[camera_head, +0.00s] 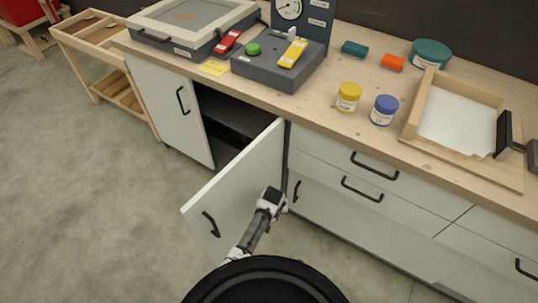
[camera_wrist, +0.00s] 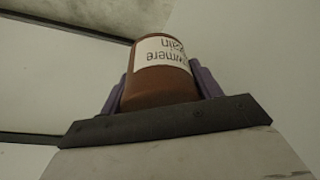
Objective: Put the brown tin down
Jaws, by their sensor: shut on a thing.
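The brown tin (camera_wrist: 158,88) shows in the wrist view, with a white label whose print is upside down there. My gripper (camera_wrist: 163,84) is shut on it, one purple finger on each side. In the head view my gripper (camera_head: 276,196) is low in front of the counter, by the open cabinet door (camera_head: 235,180) and just left of the drawer fronts. I cannot make out the tin in the head view; my wrist and arm hide that spot.
The open cabinet (camera_head: 235,118) has a dark inside. On the wooden counter (camera_head: 325,85) stand a yellow jar (camera_head: 348,98), a blue jar (camera_head: 384,110), a wooden tray (camera_head: 412,112) and a grey device with a gauge (camera_head: 275,65). Bare counter lies between the device and the yellow jar.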

